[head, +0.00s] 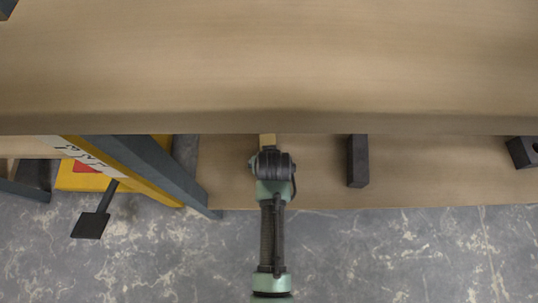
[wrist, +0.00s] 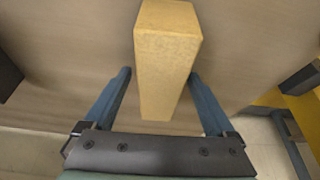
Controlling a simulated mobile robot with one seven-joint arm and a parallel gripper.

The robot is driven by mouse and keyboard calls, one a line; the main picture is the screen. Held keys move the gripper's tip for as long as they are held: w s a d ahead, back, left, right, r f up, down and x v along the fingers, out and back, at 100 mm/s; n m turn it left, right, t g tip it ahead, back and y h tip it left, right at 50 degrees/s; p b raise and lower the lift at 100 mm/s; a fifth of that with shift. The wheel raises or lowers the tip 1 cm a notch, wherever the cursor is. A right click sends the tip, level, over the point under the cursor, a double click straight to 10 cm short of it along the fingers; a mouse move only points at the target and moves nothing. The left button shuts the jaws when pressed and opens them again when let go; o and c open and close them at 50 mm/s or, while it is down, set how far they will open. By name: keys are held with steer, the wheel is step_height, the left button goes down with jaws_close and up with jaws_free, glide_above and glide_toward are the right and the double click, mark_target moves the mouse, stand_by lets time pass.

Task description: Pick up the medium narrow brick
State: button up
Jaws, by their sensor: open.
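A yellow narrow brick (wrist: 165,50) stands out lengthwise in the wrist view, between the two blue-grey fingers of my gripper (wrist: 159,73). The gripper is open, with a finger on each side of the brick. In the head view only a small piece of the brick (head: 267,140) shows, just beyond my wrist and under the upper board's edge. My fingers are hidden there. Which size the brick is cannot be told from these views alone.
A wide wooden shelf (head: 270,60) overhangs the lower board (head: 320,180). A dark block (head: 357,160) lies right of my arm, another (head: 522,152) farther right. A yellow and grey frame post (head: 130,165) stands left, with a yellow object (head: 80,178) behind. Concrete floor is open in front.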

steer(key=shift+c, duration=0.2)
jaws_close()
steer(key=shift+r, duration=0.25)
